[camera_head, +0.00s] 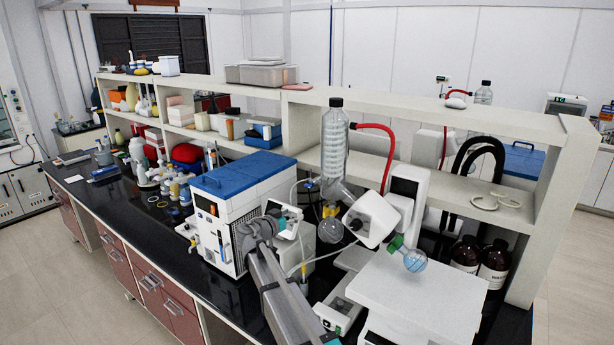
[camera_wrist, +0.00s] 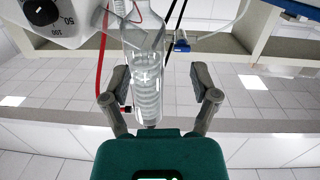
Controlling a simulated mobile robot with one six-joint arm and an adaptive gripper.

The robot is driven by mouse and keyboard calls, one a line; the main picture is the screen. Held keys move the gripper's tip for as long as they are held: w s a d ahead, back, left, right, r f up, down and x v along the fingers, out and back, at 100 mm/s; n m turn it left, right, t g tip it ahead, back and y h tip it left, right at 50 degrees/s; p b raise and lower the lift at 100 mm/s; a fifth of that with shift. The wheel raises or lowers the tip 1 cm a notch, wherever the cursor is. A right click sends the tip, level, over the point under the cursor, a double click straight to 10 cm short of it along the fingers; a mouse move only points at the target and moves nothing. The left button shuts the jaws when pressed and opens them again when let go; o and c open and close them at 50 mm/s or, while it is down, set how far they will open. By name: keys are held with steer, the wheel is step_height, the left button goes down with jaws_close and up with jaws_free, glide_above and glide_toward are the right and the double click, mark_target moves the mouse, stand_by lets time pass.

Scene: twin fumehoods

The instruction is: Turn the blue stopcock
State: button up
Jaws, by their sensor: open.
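The blue stopcock (camera_wrist: 181,46) is small in the wrist view, just right of the glass condenser (camera_wrist: 147,80) and beyond my fingers. A small blue piece left of the condenser in the head view, likely the same stopcock (camera_head: 309,183), is too small to read clearly. My gripper (camera_wrist: 159,76) is open, its two dark fingers apart on either side of the condenser in the picture. I cannot tell how far the glass lies from them. Nothing shows clearly held. In the head view my arm reaches in from the bottom, and my fingers cannot be made out.
The condenser (camera_head: 335,140) stands upright on the rotary evaporator (camera_head: 372,218), with a red hose (camera_head: 384,130). A blue-topped instrument (camera_head: 243,172) stands left of it. Behind runs a white shelf (camera_head: 450,122). Brown bottles (camera_head: 495,262) stand right.

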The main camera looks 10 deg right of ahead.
mark_target(307, 187)
steer(key=shift+t, duration=0.8)
steer(key=a+r, duration=0.1)
steer(key=w+a+r, duration=0.1)
steer(key=w+r+p, duration=0.1)
steer(key=shift+a+r, duration=0.35)
steer(key=shift+a, duration=0.05)
steer(key=shift+w+d, duration=0.15)
steer(key=x, duration=1.3)
steer(key=shift+w+d, duration=0.15)
steer(key=shift+d, duration=0.2)
jaws_close()
